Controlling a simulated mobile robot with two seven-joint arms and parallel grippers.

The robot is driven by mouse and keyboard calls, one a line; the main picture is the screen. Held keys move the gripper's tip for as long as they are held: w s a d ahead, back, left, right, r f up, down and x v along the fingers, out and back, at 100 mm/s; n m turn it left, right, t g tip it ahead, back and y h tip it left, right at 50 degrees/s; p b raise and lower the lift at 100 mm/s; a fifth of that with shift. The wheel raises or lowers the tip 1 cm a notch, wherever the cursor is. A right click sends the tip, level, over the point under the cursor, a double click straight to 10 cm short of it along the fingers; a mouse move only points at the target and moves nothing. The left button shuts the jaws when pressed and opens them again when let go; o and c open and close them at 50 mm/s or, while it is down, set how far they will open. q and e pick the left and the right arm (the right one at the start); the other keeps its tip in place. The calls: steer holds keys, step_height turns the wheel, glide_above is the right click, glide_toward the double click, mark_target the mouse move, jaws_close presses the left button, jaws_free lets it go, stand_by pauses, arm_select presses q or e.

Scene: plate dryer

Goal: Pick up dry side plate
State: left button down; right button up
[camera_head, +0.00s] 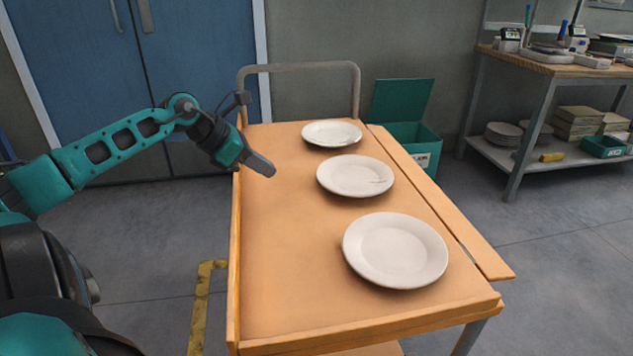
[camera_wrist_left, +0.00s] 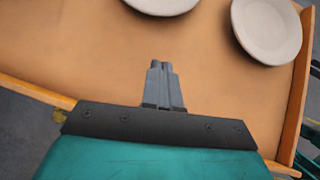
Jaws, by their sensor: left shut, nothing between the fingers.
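Three round white plates lie apart in a row on the orange cart top. In the head view, the nearest plate (camera_head: 395,250) looks plain. The middle plate (camera_head: 352,174) has a thin dark mark on its right side, and the farthest plate (camera_head: 330,132) has a faint mark. My left gripper (camera_head: 270,170) is shut and empty above the left part of the cart top, left of the middle plate and touching none. In the left wrist view, its closed fingers (camera_wrist_left: 161,66) point at bare surface, with one plate (camera_wrist_left: 266,27) at upper right and another (camera_wrist_left: 162,3) cut off above.
The cart top (camera_head: 290,280) has raised side edges and is bare on its left. A metal handle (camera_head: 300,68) rises at its far end. A green open bin (camera_head: 408,132) stands behind right. A workbench (camera_head: 550,68) with stacked dishes below is farther right.

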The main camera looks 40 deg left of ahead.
arm_select(q)
steer(key=b+x, duration=0.1)
steer(key=x, duration=0.3)
steer(key=shift+b, duration=0.3)
steer(key=shift+x, duration=1.05)
steer(key=x, duration=0.2)
steer(key=b+x, duration=0.1)
steer(key=shift+w+d, duration=0.25)
steer(key=shift+w, duration=0.25)
steer(key=shift+w+d, duration=0.35)
steer(key=shift+w, duration=0.25)
steer(key=shift+w+d, duration=0.35)
steer(key=shift+w, duration=0.3)
